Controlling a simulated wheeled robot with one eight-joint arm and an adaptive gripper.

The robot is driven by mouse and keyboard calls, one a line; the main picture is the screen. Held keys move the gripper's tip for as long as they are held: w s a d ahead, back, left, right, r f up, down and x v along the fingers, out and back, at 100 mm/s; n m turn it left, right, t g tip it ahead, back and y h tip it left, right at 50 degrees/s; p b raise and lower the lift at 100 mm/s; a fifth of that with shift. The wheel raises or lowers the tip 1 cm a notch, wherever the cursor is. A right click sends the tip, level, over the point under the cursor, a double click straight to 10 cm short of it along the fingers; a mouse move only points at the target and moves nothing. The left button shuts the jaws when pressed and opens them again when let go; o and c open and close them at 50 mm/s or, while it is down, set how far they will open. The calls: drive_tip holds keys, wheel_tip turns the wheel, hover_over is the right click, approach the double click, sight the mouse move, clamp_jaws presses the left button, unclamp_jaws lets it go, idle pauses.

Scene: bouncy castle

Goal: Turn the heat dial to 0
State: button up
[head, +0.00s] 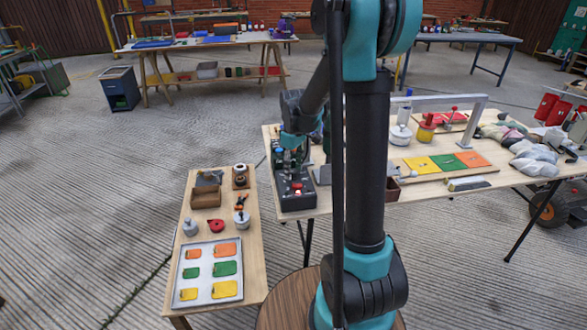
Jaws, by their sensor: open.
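A dark control box (296,197) stands on the near left end of the long wooden table. Its top carries small knobs and a red spot, too small to read. I cannot tell which knob is the heat dial, or where it points. My gripper (289,160) is over the far part of this box, with its fingers pointing down. It is open, and I see nothing held in it. The fingers overlap the box top in this view, so I cannot tell whether they touch a knob. My own arm column covers the middle of the picture.
The wooden table (467,190) holds yellow, green and orange panels (446,162), and grey sacks (535,158). A brown container (392,190) sits right of my arm. A lower side table (254,262) holds a tray of coloured tiles (208,272).

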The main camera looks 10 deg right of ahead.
sight(294, 171)
drive_tip(key=shift+r, duration=0.1)
wheel_tip(294, 171, up, 12)
idle(0.5)
drive_tip(key=s+d+f+m+t, duration=0.2)
drive_tip(key=s+f+m, duration=0.2)
drive_tip(key=s+f, duration=0.3)
drive_tip(key=s+d+f+m+t, duration=0.2)
drive_tip(key=s+f+m, duration=0.3)
drive_tip(key=s, duration=1)
wheel_tip(294, 171, down, 2)
drive_tip(key=shift+s, duration=0.2)
